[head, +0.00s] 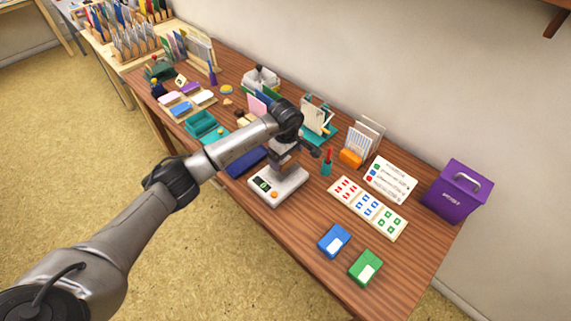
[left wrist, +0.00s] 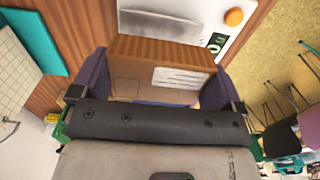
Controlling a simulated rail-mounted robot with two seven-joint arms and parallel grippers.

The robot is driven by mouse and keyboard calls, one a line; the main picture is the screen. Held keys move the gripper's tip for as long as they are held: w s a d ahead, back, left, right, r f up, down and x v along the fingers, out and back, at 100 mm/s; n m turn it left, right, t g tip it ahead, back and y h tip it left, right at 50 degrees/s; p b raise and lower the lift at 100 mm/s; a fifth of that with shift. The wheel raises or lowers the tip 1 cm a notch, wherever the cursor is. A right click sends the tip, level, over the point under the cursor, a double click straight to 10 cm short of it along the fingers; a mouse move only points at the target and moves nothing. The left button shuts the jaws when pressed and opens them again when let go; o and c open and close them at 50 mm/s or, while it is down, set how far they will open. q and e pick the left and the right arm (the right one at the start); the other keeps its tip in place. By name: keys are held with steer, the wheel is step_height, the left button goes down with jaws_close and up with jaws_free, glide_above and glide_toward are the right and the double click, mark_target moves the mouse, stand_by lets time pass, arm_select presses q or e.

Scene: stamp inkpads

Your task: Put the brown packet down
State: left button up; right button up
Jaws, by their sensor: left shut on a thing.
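My left gripper (left wrist: 155,88) is shut on the brown packet (left wrist: 150,72), which sits between its two purple-grey fingers in the left wrist view and carries a white label. In the head view the left gripper (head: 284,152) is above the back part of the white scale (head: 264,195), with its arm reaching in from the lower left. The scale also shows just beyond the packet in the left wrist view (left wrist: 193,12). I cannot tell whether the packet touches the scale plate. My right gripper is not in view.
A blue pad (head: 333,240) and a green pad (head: 365,267) lie near the table's front right. A stamp card (head: 368,208) and purple box (head: 457,190) are to the right. A red-and-teal pen holder (head: 327,162) stands close right of the gripper. Bare wood lies between scale and blue pad.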

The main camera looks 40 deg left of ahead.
mark_target(285, 163)
arm_select(q)
steer(key=shift+a+f, duration=0.1)
steer(key=shift+f, duration=0.2)
steer(key=shift+f+b, duration=0.45)
steer(key=shift+f, duration=1.3)
steer(key=shift+f, duration=0.1)
